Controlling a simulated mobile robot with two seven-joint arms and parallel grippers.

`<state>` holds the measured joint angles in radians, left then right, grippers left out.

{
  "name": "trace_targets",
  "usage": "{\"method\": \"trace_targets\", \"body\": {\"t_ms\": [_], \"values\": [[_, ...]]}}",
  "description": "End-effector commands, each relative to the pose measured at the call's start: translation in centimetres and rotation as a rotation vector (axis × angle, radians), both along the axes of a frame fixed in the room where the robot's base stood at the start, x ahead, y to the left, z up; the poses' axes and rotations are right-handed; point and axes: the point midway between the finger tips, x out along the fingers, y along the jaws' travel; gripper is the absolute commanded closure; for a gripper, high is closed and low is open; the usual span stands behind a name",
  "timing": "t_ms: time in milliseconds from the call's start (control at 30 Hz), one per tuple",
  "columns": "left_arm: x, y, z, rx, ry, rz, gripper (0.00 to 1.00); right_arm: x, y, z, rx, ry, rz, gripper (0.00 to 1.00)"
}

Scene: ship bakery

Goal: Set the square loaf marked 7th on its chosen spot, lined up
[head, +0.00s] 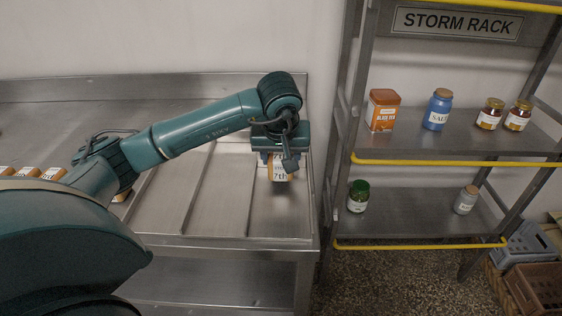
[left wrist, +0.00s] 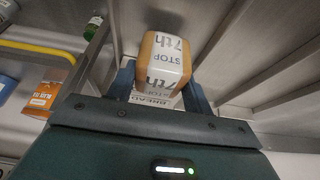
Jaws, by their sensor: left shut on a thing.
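The square loaf marked 7th (head: 279,172) is golden with a white printed band and hangs under my left gripper (head: 279,155) at the right end of the steel counter (head: 225,190). In the left wrist view the loaf (left wrist: 163,62) shows "7th" and "STOP" on its band, between the two fingers of my left gripper (left wrist: 160,88). The gripper is shut on it. The loaf appears a little above the counter; its exact clearance is hard to tell. My right gripper is not in view.
Raised dividers (head: 205,195) split the counter into lanes. Several other loaves (head: 30,172) lie at the far left, partly hidden by my arm. The storm rack (head: 440,135) stands right of the counter, holding an orange tin (head: 383,111), a blue jar (head: 438,110) and other jars.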

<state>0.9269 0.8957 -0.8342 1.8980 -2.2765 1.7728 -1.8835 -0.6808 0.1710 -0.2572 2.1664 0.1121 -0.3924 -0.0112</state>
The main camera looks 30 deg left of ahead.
Motion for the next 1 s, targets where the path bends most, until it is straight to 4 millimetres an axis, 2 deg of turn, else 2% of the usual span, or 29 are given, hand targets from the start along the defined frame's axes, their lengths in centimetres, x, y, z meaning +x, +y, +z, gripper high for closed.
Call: {"method": "trace_targets", "body": {"t_ms": [100, 433, 467, 700, 1000], "values": [[0.0, 0.0, -1.6, 0.0, 0.002, 0.0, 0.73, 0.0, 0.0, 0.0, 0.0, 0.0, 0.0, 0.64], [0.0, 0.0, -2.0, 0.001, -0.001, 0.0, 0.73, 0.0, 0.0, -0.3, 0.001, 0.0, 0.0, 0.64], [0.0, 0.0, -2.1, 0.0, 0.0, 0.0, 0.49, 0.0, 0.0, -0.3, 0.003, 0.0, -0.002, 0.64], [0.0, 0.0, -1.9, 0.0, 0.0, 0.0, 0.29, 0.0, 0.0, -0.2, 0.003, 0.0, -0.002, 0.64], [0.0, 0.0, -1.7, 0.0, 0.0, 0.0, 0.28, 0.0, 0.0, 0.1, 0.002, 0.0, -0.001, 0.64]]}}
